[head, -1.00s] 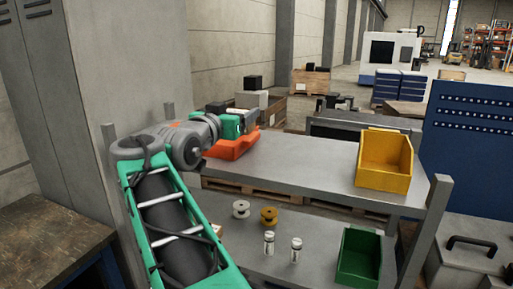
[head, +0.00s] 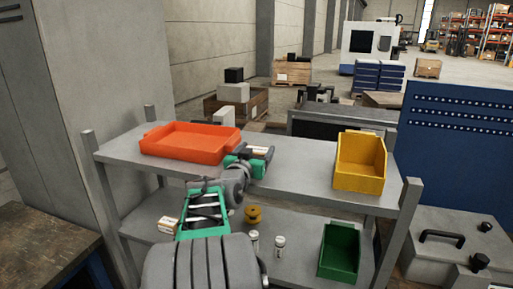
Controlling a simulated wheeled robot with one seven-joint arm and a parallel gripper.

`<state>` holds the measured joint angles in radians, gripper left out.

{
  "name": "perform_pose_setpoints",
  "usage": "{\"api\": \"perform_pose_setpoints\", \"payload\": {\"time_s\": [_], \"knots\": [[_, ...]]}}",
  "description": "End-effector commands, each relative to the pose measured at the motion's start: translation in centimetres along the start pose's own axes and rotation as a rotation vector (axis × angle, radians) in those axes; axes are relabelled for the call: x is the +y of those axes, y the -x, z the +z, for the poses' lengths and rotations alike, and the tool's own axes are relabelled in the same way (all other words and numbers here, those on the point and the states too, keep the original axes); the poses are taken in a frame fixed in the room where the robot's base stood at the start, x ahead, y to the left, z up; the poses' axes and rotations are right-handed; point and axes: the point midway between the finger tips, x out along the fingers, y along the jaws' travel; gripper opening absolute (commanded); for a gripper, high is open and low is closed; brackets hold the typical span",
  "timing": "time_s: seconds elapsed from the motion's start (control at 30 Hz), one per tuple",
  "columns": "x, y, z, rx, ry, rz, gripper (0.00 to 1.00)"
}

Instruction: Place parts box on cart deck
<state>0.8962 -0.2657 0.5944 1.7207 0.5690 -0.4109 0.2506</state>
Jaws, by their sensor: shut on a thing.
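My gripper (head: 259,160), with green jaws, is over the middle of the cart's upper deck (head: 290,180), just right of the orange tray. It is shut on a small pale box with an orange-brown edge, which I take to be the parts box (head: 257,149). The jaws hide most of this box. I cannot tell whether it touches the deck. Another small white and yellow box (head: 167,225) lies on the lower shelf, left of my arm.
An orange tray (head: 192,151) sits at the deck's left and a yellow bin (head: 361,161) at its right. Corner posts rise from the cart.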

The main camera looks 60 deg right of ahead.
Motion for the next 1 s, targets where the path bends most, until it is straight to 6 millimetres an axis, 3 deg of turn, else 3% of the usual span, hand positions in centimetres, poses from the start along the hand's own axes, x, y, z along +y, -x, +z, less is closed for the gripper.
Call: {"api": "perform_pose_setpoints", "payload": {"time_s": [0.33,0.37,0.6,0.93,1.0], "knots": [[0.0,0.0,0.1,0.006,-0.002,0.001,0.13],[0.0,0.0,0.2,0.002,-0.001,0.001,0.74],[0.0,0.0,0.1,0.002,0.0,0.001,0.94],[0.0,0.0,-0.5,0.002,0.0,0.001,0.94],[-0.1,1.1,0.0,0.004,-0.001,-0.001,0.94]]}}
